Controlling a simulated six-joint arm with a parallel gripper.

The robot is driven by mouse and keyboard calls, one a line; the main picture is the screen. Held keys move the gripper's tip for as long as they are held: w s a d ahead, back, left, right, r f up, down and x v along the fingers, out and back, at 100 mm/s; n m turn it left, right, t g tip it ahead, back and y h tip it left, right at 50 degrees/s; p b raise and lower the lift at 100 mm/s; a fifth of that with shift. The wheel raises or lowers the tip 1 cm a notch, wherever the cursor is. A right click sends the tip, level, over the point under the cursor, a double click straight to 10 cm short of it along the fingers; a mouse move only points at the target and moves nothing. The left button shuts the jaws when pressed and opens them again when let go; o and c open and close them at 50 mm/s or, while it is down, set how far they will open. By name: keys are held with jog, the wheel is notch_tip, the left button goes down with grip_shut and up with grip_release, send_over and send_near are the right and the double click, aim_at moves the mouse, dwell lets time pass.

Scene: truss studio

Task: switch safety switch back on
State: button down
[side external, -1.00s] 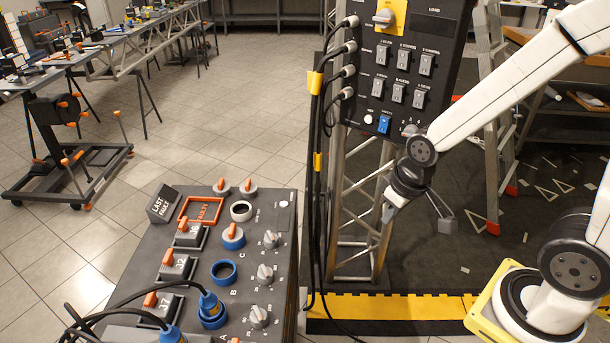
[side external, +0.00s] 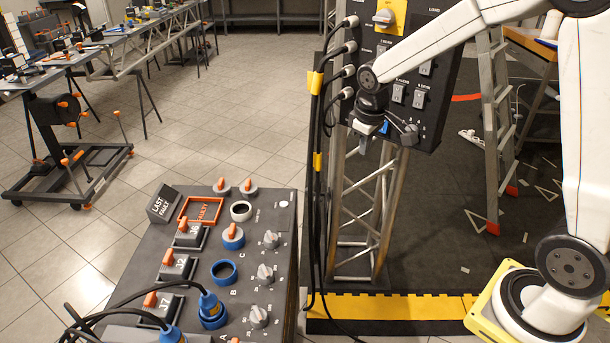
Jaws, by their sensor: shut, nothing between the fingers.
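The black panel (side external: 432,118) stands upright on the truss, with rows of grey rocker switches. One small blue switch (side external: 386,127) is at its lower edge, the only blue one there; I take it as the safety switch. It is partly covered by my gripper, and its on or off position cannot be made out. My gripper (side external: 363,146) is shut and empty, pointing down in front of the panel's lower left edge, left of the blue switch and slightly lower in the picture. Whether it touches the panel cannot be told.
Black cables (side external: 320,150) hang down the panel's left side. A yellow plate with a rotary knob (side external: 385,17) is at its top. A slanted console (side external: 140,265) with knobs and blue sockets stands in front at lower left. A ladder (side external: 493,130) stands to the right.

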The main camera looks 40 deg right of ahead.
jog(key=w+d+r+g+h, duration=0.1)
jog(key=w+d+r+h, duration=0.1)
jog(key=w+d+r, duration=0.2)
jog(key=shift+w+d+r, duration=0.2)
jog(key=shift+w+d, duration=1.35)
jog(key=shift+d, duration=1.75)
jog(key=shift+f, duration=0.15)
jog(key=w+d+f, duration=0.1)
jog(key=d+f, duration=0.6)
jog(key=f, duration=0.2)
jog(key=shift+w+f, duration=0.15)
jog(key=shift+f, duration=0.2)
